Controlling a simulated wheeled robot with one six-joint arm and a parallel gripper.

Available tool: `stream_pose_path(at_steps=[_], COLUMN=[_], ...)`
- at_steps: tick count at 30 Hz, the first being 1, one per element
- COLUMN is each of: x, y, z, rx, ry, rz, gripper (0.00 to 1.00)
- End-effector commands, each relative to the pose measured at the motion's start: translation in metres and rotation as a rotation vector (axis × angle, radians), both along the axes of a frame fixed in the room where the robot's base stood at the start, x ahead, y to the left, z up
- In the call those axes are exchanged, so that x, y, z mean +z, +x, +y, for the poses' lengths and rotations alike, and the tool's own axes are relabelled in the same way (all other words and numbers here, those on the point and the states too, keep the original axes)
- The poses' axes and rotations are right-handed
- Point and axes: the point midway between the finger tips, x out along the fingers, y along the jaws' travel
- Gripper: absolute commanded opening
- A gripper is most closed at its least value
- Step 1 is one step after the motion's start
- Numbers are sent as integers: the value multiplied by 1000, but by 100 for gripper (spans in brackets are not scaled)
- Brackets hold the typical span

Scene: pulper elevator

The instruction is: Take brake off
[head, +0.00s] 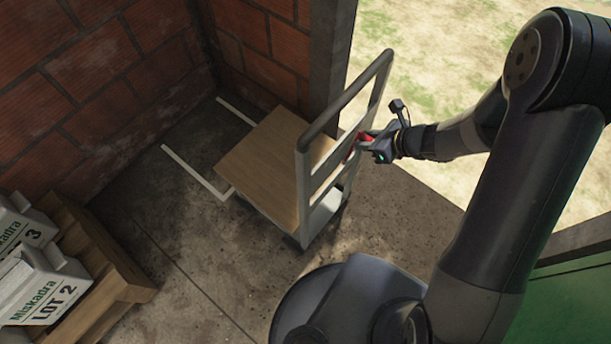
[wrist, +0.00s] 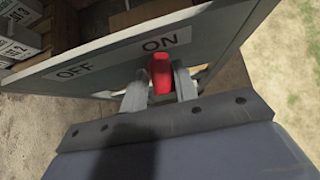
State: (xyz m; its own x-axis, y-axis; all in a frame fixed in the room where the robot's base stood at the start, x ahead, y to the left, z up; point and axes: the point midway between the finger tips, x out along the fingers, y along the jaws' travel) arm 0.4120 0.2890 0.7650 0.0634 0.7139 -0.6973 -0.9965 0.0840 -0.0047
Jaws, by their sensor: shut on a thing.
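The brake lever is red (wrist: 161,74) and sits on a grey plate (wrist: 110,62) on the trolley, labelled OFF on the left and ON on the right in the wrist view. The lever stands just below the ON label. My gripper (wrist: 160,88) is shut on the red lever, with one finger on each side of it. In the head view the trolley (head: 305,150) has a grey frame and a wooden deck (head: 265,155). My gripper (head: 372,146) reaches its handle end from the right, and a bit of the red lever (head: 360,140) shows there.
White floor lines (head: 195,172) lie around the trolley's far end. Brick walls (head: 75,90) stand behind. Open grassy ground (head: 440,60) lies to the right.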

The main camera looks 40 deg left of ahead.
Motion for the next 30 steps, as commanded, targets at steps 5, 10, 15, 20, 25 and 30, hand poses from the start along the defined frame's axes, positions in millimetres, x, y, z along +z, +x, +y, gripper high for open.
stream_pose_path(at_steps=[5,10,15,20,25,30], x=[6,6,5,5,7,10], y=[-14,-17,-18,-24,-37,-45], z=[2,2,2,2,3,4], rx=[5,6,7,7,9,6], ry=[2,1,0,1,1,1], rz=[2,5,7,7,7,6], gripper=[16,16,16,16,16,16])
